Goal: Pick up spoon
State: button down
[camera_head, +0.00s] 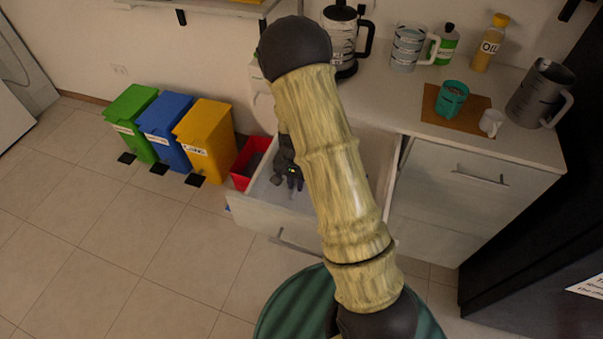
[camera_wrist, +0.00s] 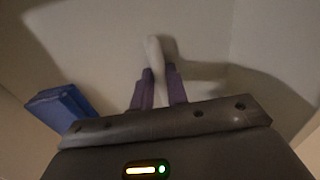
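A pale, slim spoon (camera_wrist: 155,52) lies in the drawer in the wrist view. Its near part runs between the two purple fingers of my gripper (camera_wrist: 158,88). The fingers sit close against both sides of it, and no clear gap shows. In the head view my gripper (camera_head: 293,182) is low inside the open drawer (camera_head: 258,203). The spoon cannot be made out there, and my arm hides much of the drawer.
A blue object (camera_wrist: 60,108) lies at left in the wrist view. The drawer walls stand close around my gripper. A red bin (camera_head: 246,168) stands beside the drawer. Above it, the counter (camera_head: 400,100) holds a kettle (camera_head: 342,40), jugs, bottles and cups.

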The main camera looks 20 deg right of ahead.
jog(key=shift+w+r, duration=0.1)
notch_tip(320, 180, up, 10)
jog(key=p, duration=0.1)
dwell(0.5)
dwell(0.5)
notch_tip(320, 180, up, 13)
jog(key=n+p, duration=0.7)
jog(key=p, duration=2.2)
